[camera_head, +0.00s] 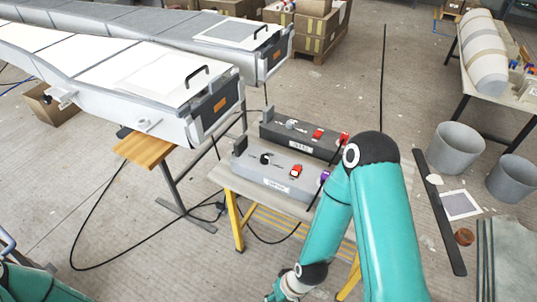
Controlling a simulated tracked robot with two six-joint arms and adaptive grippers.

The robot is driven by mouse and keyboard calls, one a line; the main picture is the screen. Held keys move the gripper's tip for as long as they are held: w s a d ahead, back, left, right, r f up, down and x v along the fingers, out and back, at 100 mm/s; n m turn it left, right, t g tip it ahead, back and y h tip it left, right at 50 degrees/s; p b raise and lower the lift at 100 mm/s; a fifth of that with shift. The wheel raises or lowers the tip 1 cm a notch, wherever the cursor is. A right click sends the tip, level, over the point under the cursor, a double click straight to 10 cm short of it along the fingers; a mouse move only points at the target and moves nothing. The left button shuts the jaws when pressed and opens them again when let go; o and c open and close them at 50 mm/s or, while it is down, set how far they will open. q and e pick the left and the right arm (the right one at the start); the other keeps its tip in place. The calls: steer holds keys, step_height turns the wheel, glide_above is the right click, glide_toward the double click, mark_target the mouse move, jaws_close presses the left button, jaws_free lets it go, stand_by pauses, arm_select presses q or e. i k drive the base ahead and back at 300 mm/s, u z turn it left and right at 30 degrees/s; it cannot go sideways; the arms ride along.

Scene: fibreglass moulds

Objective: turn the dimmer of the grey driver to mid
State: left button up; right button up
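The grey driver (248,174) is a light grey box on a small stand near the middle of the view. A black round dimmer knob (265,158) sits towards the left of its top, and a red switch (296,171) is right of the knob. The knob is too small to tell its exact setting. A purple connector (325,175) is at its right end, partly hidden by my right arm. My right arm bends down in front of the stand to the bottom edge, and its gripper is out of view. Only part of my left arm shows at bottom left; its gripper is out of view.
A dark driver (270,135) with red parts lies directly behind the grey one. Long white moulds (100,60) stand at the upper left. Black cables (130,262) run over the floor. Grey buckets (455,148) and a side table (497,85) are at the right.

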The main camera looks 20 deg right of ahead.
mark_target(264, 159)
steer(key=u, duration=0.1)
steer(key=i, duration=1)
steer(key=z, duration=0.1)
